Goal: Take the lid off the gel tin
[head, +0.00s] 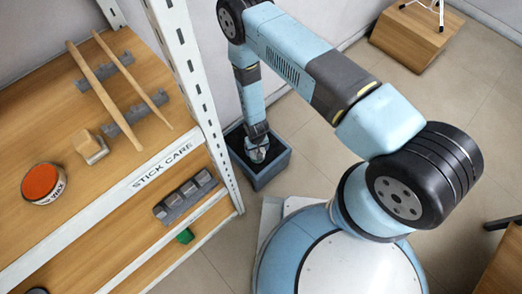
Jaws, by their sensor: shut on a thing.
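A round white tin (43,184) with an orange-red top stands on the upper wooden shelf at the left. Its label seems to read WAX, and I cannot tell whether the orange is a lid or the contents. No tin clearly marked gel shows. My gripper (258,154) is far from this tin, pointing down at the mouth of a blue-grey bin on the floor. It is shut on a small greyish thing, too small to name.
The blue-grey bin (268,175) stands beside the white shelf post (190,75). Two sticks (120,88) lie across grey racks, near a small wooden block (90,147). A grey holder (185,197) and a green thing (185,236) are lower down. A wooden box (415,35) stands behind.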

